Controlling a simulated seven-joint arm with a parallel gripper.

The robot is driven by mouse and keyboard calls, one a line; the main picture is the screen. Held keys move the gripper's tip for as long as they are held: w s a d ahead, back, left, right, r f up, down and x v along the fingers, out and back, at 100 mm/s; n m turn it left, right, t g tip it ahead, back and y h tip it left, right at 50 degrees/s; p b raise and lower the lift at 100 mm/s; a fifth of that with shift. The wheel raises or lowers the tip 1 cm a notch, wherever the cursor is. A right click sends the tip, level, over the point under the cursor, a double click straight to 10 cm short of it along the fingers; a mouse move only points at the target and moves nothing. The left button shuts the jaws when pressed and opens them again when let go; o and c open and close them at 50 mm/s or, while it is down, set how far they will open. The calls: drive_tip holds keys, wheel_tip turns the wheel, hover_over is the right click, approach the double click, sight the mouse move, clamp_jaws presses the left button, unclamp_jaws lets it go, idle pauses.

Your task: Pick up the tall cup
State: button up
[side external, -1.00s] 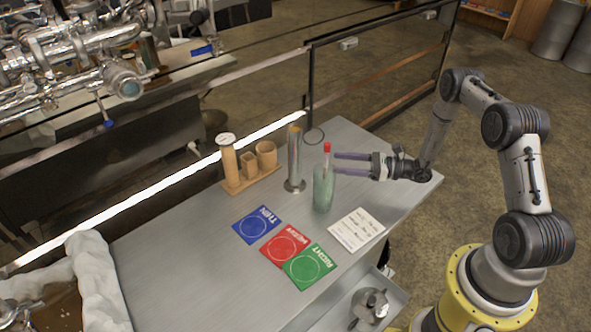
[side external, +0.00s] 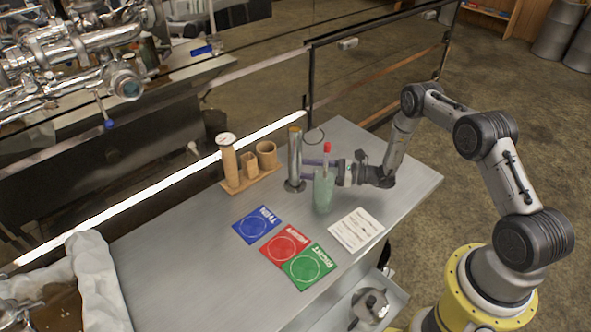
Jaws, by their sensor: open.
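The tall cup (side external: 295,152) is a slim metal cylinder on a round foot. It stands upright on the metal table, with a tan top showing at its mouth.
A wooden rack (side external: 236,188) with several wooden holders stands to the left of the cup. Blue (side external: 257,225), red (side external: 284,248) and green (side external: 309,267) cards and a white sheet (side external: 356,230) lie in front. The metal table (side external: 190,270) is clear at the front left.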

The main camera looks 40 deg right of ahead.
sight(295, 168)
drive_tip(key=x, duration=0.4)
drive_tip(key=shift+w+a+f, duration=0.15)
clamp_jaws()
